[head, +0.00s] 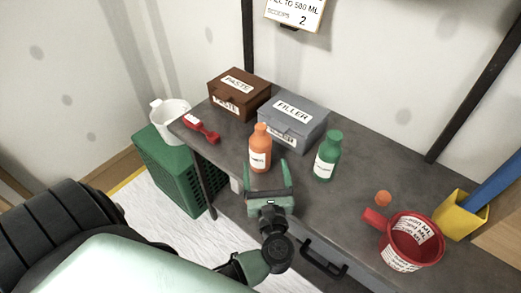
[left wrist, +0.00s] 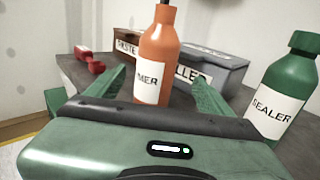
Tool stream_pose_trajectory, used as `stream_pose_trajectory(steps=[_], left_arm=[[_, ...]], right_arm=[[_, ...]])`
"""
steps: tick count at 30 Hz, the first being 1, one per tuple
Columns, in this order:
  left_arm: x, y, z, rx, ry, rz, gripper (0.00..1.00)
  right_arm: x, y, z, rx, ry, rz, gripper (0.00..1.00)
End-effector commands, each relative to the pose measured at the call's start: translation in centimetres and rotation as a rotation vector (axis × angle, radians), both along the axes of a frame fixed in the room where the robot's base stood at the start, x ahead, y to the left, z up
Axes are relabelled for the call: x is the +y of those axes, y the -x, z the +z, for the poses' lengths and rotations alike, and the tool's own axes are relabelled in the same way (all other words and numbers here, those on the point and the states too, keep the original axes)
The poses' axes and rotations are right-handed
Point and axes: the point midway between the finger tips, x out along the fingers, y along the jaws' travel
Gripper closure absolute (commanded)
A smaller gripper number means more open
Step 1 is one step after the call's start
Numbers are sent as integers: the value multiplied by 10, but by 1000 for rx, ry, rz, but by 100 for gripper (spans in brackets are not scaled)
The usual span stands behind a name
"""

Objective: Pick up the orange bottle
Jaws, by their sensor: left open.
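The orange bottle (head: 260,148) stands upright on the grey table, with a white label. In the left wrist view the orange bottle (left wrist: 157,55) stands ahead of the fingers, near the middle of the gap, and part of its label reads "MER". My left gripper (head: 267,178) is open, with its green fingers on the near side of the bottle. The gripper (left wrist: 158,90) holds nothing. I cannot tell whether a finger touches the bottle. The bottle's base is hidden in the wrist view. My right gripper does not show.
A green sealer bottle (head: 327,156) stands close on the right. Behind are a brown paste box (head: 238,93) and a grey filler box (head: 293,120). A red measuring cup (head: 413,242) and an orange cap-like piece (head: 383,198) are on the right.

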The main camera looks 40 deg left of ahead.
Motion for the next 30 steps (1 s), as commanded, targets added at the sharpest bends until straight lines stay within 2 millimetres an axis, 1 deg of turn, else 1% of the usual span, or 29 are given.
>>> stream_pose_trajectory(steps=[8,12,15,19,26,27,29,30], left_arm=[[22,-22,3,-1,-2,4,18],[38,-36,3,-1,-6,4,18],[47,-47,1,-2,-3,3,18],[53,-54,-1,-1,0,3,18],[53,-54,-2,-1,0,2,18],[53,-54,-2,-1,0,3,30],[53,-54,-2,-1,0,3,46],[53,-54,-2,-1,0,3,57]], right_arm=[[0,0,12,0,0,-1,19],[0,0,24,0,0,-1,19],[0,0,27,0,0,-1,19],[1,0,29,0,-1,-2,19],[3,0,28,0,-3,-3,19],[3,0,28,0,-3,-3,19],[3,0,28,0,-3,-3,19],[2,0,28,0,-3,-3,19]])
